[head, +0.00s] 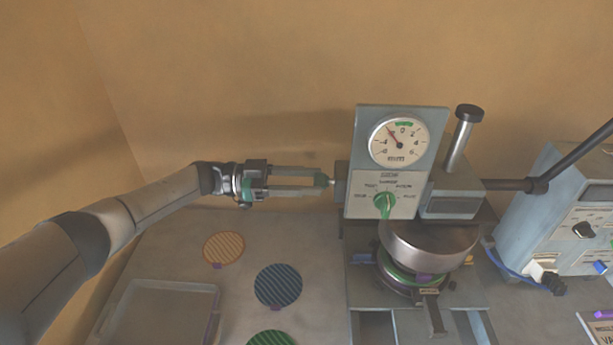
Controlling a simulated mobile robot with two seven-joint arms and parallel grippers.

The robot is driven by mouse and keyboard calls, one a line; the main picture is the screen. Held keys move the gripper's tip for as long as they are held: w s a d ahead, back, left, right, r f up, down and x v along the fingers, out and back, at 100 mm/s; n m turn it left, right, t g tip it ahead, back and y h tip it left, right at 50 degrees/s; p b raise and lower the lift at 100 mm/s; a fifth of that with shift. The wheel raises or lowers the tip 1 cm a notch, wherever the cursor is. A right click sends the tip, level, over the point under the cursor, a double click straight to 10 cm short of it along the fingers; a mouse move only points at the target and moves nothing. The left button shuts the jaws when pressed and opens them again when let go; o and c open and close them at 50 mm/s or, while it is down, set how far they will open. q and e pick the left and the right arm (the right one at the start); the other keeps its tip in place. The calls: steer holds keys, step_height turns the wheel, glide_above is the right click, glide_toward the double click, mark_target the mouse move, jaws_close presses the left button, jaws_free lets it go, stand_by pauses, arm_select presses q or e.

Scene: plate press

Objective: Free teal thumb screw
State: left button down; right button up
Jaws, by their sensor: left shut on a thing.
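My left gripper (324,181) reaches in from the left, level with the side of the press (355,150). My right gripper is not in view.
The press front has a round gauge (399,142) and a green knob (384,204). A metal bowl (430,246) hangs below. A dark lever (575,157) slants up at right beside a grey control box (540,215). Ribbed discs (278,286) and a shallow tray (160,310) lie at lower left.

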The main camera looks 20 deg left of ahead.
arm_select(q)
steer(key=shift+n, duration=0.6)
steer(key=shift+c, duration=1.8)
jaws_free()
steer(key=shift+a, duration=0.1)
steer(key=b+v, duration=0.5)
steer(key=v, duration=1)
